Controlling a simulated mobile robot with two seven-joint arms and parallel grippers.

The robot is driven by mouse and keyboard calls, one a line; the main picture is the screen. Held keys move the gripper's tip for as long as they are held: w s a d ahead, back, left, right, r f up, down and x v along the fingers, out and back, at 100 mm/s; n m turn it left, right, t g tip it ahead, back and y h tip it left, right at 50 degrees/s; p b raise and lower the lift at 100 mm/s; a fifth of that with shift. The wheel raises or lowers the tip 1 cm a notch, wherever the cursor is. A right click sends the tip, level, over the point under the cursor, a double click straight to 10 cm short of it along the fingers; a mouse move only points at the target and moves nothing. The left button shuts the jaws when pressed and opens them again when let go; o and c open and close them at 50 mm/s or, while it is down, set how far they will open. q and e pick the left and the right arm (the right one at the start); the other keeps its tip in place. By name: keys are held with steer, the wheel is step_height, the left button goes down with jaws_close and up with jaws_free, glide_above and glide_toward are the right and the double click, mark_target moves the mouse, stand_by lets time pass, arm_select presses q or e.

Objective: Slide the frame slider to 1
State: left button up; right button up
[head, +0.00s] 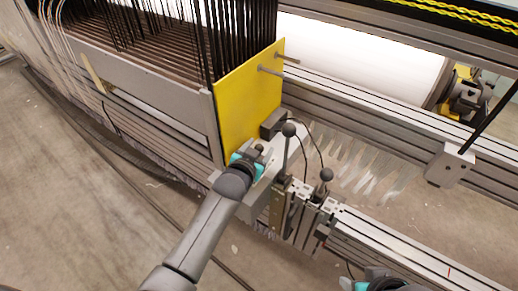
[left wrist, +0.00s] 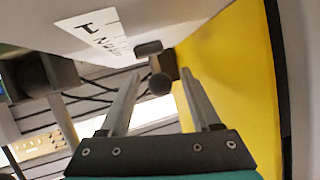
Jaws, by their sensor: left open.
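The slider's dark knob (left wrist: 160,84) shows in the left wrist view below a white scale label (left wrist: 97,35) with dark marks on a grey panel. My left gripper (left wrist: 159,92) is open, its two fingers on either side of the knob; I cannot tell whether they touch it. In the head view my left gripper (head: 248,165) is beside the yellow plate (head: 248,100), over the grey housing, and its fingers are mostly hidden. My right gripper (head: 380,284) shows only partly at the bottom edge, its fingers not clear.
Two levers with black ball knobs, one upright (head: 289,131) and one lower (head: 326,175), stand right of my left gripper. A black box (head: 272,124) sits by the yellow plate. Metal rails (head: 390,248) run to the right. Open floor (head: 80,220) lies at left.

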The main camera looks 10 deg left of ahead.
arm_select(q)
jaws_close()
stand_by(0.4)
stand_by(0.9)
